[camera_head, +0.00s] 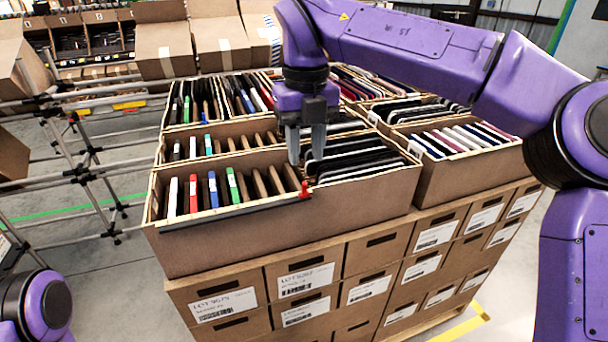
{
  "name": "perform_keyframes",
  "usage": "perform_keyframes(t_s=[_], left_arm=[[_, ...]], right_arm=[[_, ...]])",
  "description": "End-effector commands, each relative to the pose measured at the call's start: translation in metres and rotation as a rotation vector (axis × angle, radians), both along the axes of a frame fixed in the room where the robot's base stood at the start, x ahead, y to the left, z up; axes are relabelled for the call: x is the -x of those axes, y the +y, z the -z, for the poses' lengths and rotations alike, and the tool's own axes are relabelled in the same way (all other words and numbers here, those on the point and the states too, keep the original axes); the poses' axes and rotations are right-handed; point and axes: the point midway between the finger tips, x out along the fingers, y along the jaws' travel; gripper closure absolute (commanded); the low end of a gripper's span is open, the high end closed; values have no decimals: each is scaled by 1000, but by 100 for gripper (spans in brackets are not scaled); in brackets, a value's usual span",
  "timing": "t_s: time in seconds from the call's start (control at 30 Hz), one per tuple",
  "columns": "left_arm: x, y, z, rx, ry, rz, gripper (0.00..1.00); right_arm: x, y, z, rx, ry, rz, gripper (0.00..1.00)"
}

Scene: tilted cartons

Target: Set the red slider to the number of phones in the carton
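The red slider (305,190) sits at the right end of a dark rail (235,212) along the front top edge of the front carton (290,227). In that carton's left part stand white, red, blue and green phones (212,189) among brown dividers. Its right part holds several dark, tilted phones (357,162). My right gripper (306,159) points down above the carton, its two fingers apart and empty, a little above and behind the slider. I cannot read any numbers on the rail. My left gripper is out of view; only part of my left arm shows at bottom left.
More phone cartons stand behind and to the right (465,152), all on a stack of labelled boxes (310,284). My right arm hides part of the rear cartons. A metal pipe frame (85,150) stands at left. The space in front of the carton is clear.

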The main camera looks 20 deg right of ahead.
Motion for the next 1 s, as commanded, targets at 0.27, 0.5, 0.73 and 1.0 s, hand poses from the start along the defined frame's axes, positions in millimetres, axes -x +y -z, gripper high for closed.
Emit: perform_keyframes(t_s=[0.27, 0.5, 0.73, 1.0], left_arm=[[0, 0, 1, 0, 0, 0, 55], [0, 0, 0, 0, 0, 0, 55], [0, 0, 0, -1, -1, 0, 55], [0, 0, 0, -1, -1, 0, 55]], right_arm=[[0, 0, 54, 1, 2, -2, 66], [0, -1, 65, 1, -2, 2, 66], [0, -1, 65, 2, -2, 2, 98], [0, -1, 65, 2, -2, 2, 100]])
